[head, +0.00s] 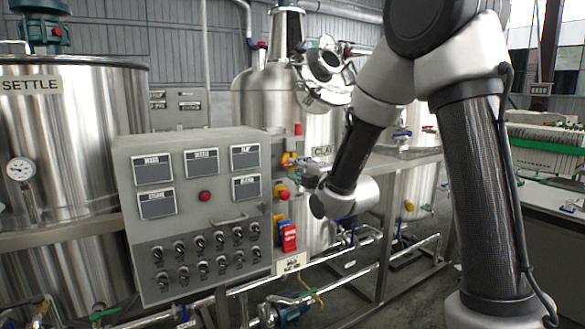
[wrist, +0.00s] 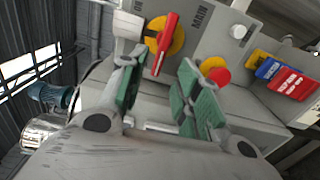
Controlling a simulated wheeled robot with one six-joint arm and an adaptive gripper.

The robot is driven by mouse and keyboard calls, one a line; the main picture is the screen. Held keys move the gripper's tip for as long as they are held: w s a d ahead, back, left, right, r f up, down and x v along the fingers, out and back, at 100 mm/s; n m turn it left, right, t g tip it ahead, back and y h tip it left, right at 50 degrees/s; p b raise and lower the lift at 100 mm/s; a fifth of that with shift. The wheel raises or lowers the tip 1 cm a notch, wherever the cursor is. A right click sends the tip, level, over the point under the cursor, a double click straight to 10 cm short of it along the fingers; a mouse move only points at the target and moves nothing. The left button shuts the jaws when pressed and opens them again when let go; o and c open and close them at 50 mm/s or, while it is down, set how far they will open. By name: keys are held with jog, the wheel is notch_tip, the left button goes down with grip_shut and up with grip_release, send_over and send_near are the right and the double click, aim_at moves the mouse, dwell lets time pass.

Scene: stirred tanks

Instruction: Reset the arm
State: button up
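My arm is bent down from the upper right of the head view. My gripper (head: 308,170) points left there, close to the side of the grey control box (head: 228,203). A red button on a yellow base (wrist: 219,76) sits just past the right finger. I cannot tell whether the fingers touch the box.
Blue and red tags (head: 288,238) hang below the switches on the box's side. The SETTLE tank (head: 95,110) stands at left, and another steel tank (head: 255,98) behind the box. Pipes and a metal frame (head: 383,235) stand below and right of my gripper.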

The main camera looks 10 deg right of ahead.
jog(key=v, duration=0.2)
jog(key=shift+s+d, duration=0.1)
jog(key=shift+s, duration=0.15)
notch_tip(320, 180, down, 11)
jog(key=s+d+m+g+h, duration=0.2)
jog(key=s+m+g, duration=0.1)
jog(key=m+g, duration=0.25)
jog(key=s+d+f+m+g+h, duration=0.1)
jog(key=s+d+f+m+g, duration=0.1)
jog(key=s+d+m+g, duration=0.3)
jog(key=s+f+m+g+h, duration=0.1)
jog(key=s+f+m+h, duration=0.15)
jog(key=s, duration=0.45)
jog(key=s+d+r+m, duration=0.2)
jog(key=s+r+m, duration=0.1)
jog(key=s, duration=0.4)
jog(key=s+d+r+m+g, duration=0.1)
jog(key=s+d+r+m, duration=0.2)
jog(key=s+r, duration=0.2)
jog(key=s+d+r+m, duration=0.2)
jog(key=s+r, duration=0.3)
jog(key=s, duration=0.4)
jog(key=shift+d+m, duration=0.4)
jog(key=shift+d, duration=0.1)
